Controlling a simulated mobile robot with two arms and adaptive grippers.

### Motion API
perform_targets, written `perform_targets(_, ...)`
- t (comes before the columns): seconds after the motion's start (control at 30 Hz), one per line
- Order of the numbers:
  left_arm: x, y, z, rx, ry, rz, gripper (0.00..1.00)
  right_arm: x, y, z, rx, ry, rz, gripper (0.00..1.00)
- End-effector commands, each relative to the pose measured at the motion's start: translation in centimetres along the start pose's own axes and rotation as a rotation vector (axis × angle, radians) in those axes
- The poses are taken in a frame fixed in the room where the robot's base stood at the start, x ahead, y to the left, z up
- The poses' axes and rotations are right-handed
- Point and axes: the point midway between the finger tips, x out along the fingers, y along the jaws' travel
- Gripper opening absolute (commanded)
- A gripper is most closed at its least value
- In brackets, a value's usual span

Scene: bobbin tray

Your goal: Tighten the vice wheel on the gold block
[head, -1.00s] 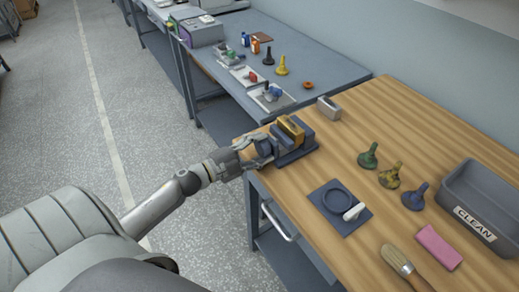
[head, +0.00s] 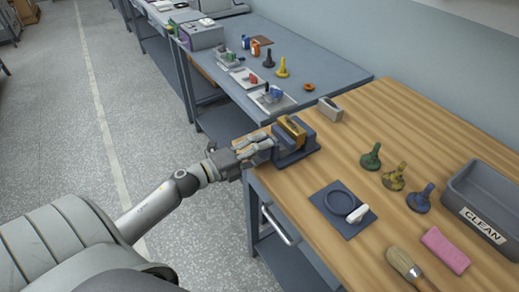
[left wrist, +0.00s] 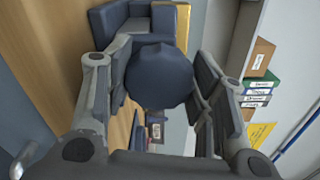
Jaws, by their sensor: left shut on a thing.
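The dark blue vice (head: 308,142) stands at the near left corner of the wooden bench, with the gold block (head: 291,129) upright between its jaws. In the left wrist view the gold block (left wrist: 184,25) shows at the top, beside the blue vice body (left wrist: 110,22). The dark blue vice wheel (left wrist: 160,76) faces the wrist camera, between the fingers. My left gripper (head: 265,144) is shut on the wheel from its left side; its fingers largely hide the wheel in the head view. My right gripper is not in view.
On the bench are a grey metal holder (head: 330,109), a blue pad with a ring (head: 328,204), green, yellow and blue stamp-like tools (head: 394,178), a brush (head: 405,264), a pink block (head: 445,250) and a grey CLEAN bin (head: 480,223). Floor left of the bench is clear.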

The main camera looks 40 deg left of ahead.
Motion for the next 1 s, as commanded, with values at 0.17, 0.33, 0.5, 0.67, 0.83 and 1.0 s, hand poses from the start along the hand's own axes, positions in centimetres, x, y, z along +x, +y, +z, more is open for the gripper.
perform_targets(0.17,-0.04,0.14,-0.11,0.023,0.002,0.002,0.27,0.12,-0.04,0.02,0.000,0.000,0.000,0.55)
perform_targets(0.33,-0.04,0.14,-0.12,0.026,0.002,0.003,0.27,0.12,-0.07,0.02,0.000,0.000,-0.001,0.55)
perform_targets(0.5,-0.04,0.15,-0.13,0.025,0.002,0.003,0.27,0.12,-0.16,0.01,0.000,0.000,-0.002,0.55)
perform_targets(0.67,-0.04,0.15,-0.12,0.024,0.002,0.003,0.66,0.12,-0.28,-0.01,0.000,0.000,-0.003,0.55)
perform_targets(0.83,-0.03,0.11,-0.07,0.024,0.001,0.002,0.72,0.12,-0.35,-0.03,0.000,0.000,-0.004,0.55)
perform_targets(1.0,-0.03,0.12,-0.05,0.024,0.000,0.002,0.72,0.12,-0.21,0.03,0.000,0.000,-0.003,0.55)
